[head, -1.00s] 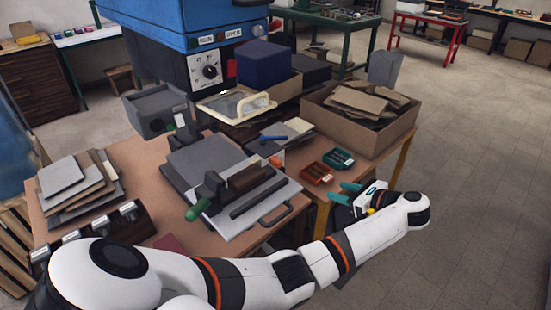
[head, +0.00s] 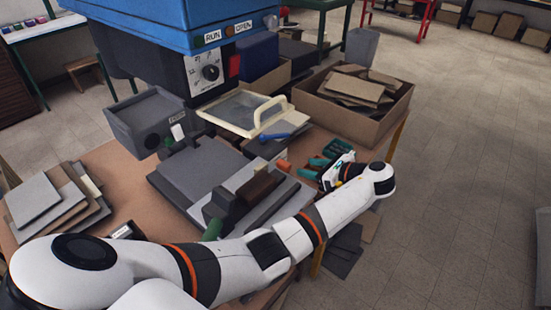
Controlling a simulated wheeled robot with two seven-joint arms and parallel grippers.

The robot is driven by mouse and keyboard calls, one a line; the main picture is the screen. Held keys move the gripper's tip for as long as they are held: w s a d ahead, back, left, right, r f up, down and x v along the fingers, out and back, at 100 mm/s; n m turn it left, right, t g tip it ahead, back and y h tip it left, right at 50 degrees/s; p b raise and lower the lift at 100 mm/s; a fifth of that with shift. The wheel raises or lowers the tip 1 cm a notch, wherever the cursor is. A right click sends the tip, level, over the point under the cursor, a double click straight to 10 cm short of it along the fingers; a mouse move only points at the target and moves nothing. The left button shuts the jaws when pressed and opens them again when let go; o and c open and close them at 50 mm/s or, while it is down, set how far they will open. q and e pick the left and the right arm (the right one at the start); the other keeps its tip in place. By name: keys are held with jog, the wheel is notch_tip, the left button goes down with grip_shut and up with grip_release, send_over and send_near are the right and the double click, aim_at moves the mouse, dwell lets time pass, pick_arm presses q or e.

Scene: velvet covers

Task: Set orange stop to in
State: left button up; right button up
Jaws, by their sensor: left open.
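The orange stop (head: 284,165) is a small orange knob at the right edge of the grey press bed (head: 190,172), short of the cream-handled frame. How far in it sits cannot be told. My left gripper (head: 309,168) has teal fingers. It is open, just right of the orange stop, with its fingers pointing left toward it. A small gap seems to remain between them, and I see nothing held. My right gripper is not in view.
A blue machine (head: 150,18) with a dial (head: 210,72) stands behind. A cream-handled frame (head: 243,112) and blue-handled tool (head: 284,136) lie behind the stop. A cardboard box (head: 385,124) stands at the right. A green-handled lever (head: 212,229) is in front.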

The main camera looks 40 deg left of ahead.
aim_at(285, 163)
pick_arm(q)
jog(key=p+x, duration=0.1)
jog(key=x, duration=0.9)
jog(key=shift+a+f, duration=0.1)
jog(key=shift+a, duration=0.15)
grip_shut()
